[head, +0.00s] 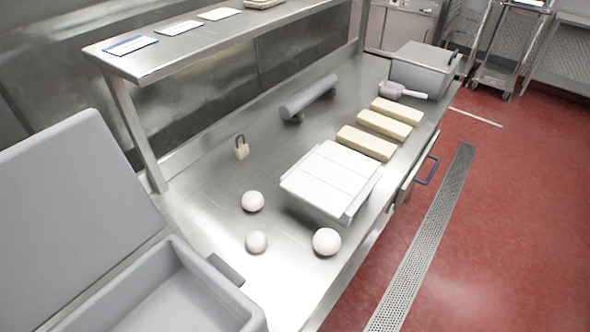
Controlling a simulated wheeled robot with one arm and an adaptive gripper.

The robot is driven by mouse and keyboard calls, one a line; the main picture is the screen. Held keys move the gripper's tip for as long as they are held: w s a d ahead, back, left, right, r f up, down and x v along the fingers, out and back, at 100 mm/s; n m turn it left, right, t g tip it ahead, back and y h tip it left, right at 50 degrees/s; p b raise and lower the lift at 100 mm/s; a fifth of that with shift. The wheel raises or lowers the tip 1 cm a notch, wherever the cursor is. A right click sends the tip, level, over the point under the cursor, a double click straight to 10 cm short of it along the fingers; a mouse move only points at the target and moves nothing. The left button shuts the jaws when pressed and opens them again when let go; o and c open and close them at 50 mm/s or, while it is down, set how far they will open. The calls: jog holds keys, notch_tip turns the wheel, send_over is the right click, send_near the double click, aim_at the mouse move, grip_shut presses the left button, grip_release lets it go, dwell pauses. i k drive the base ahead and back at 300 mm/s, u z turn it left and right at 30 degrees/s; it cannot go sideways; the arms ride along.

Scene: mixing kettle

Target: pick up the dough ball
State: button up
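Three white dough balls lie on the steel table (200,205). One dough ball (253,201) is the farthest back, one smaller-looking dough ball (256,242) is in front of it, and one dough ball (326,241) is at the right near the table's front edge. They are apart from one another. My gripper is not in view.
A white slab on a tray (332,178) sits just behind the right ball. A grey open bin (215,285) stands at the front left. Beige blocks (366,142), a grey roller (308,97), a padlock-like object (241,148) and a scoop (402,91) lie farther back. A shelf (205,38) overhangs the rear.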

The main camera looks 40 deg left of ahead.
aim_at(253, 201)
jog(key=i, duration=2.5)
jog(key=u, duration=5.55)
jog(key=i, duration=0.5)
jog(key=u, duration=0.05)
